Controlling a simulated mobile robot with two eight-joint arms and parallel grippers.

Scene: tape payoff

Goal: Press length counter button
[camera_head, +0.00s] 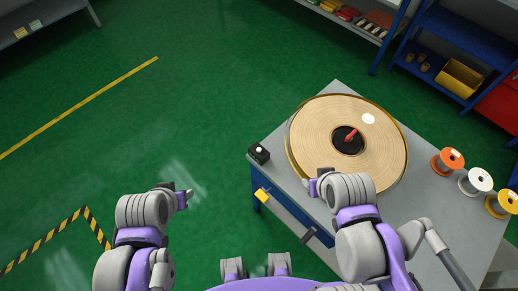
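The length counter appears to be the small black box (259,154) with a white round button on top, at the left corner of the grey table (410,215). A large tan tape reel (315,140) lies flat on the table, with a red handle (350,134) at its dark hub. My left gripper (187,195) is over the green floor, left of the table and apart from the box. My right gripper (308,184) is near the table's front edge, below and right of the box. Both grippers are small here, and their finger gaps are not clear.
Orange (448,161), white (475,181) and yellow (502,204) spools stand at the table's right. A yellow part (262,195) and a dark handle (310,236) stick out at the front side. Blue shelving (464,45) stands behind. Green floor at left is open.

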